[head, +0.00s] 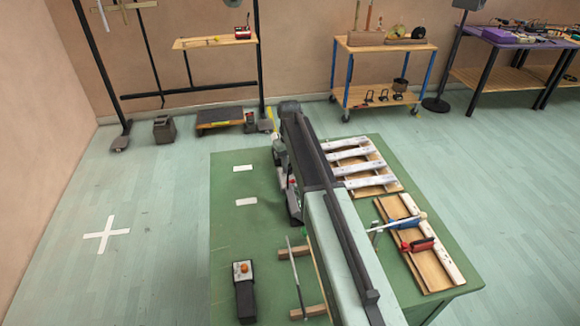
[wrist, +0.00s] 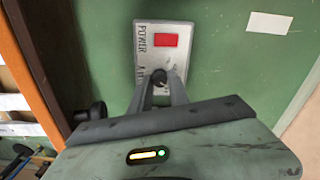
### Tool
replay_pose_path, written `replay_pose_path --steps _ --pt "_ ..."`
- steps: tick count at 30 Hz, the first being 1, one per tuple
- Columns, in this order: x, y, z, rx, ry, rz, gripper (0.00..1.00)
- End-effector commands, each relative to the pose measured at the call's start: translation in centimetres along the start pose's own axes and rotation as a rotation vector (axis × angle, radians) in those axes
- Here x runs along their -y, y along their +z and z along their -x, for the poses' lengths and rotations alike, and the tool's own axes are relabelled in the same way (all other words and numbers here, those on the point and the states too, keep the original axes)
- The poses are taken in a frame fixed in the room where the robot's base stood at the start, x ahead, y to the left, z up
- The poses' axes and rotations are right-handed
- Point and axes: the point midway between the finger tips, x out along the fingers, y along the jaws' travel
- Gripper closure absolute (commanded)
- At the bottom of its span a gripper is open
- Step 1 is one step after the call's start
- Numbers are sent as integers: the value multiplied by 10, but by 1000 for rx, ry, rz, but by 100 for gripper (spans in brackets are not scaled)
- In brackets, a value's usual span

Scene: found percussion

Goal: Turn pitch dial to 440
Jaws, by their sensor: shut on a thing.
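A pale grey box (wrist: 147,60) lies on the green tabletop in the wrist view. It bears a red rectangular switch (wrist: 166,40) and the printed word POWER, with more lettering partly covered. A small black knob, the pitch dial (wrist: 159,75), stands at the box's lower part. My gripper (wrist: 160,84) is shut on this knob, one finger on each side. The dial's pointer and the number it stands at cannot be read. In the head view my arm mostly hides the box and the gripper.
The green table (head: 235,225) also bears white bars on a wooden frame (head: 365,165), a wooden board (head: 425,262) with red and blue handled tools, and a dark box with an orange button (head: 244,285). White patches mark the table's left side. Shelves and a trolley (head: 385,95) stand behind.

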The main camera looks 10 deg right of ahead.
Motion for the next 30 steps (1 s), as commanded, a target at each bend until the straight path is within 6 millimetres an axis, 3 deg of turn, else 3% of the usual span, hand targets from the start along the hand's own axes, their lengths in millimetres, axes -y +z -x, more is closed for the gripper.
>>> replay_pose_path --steps 30 --pt "-1 0 0 0 -1 499 100"
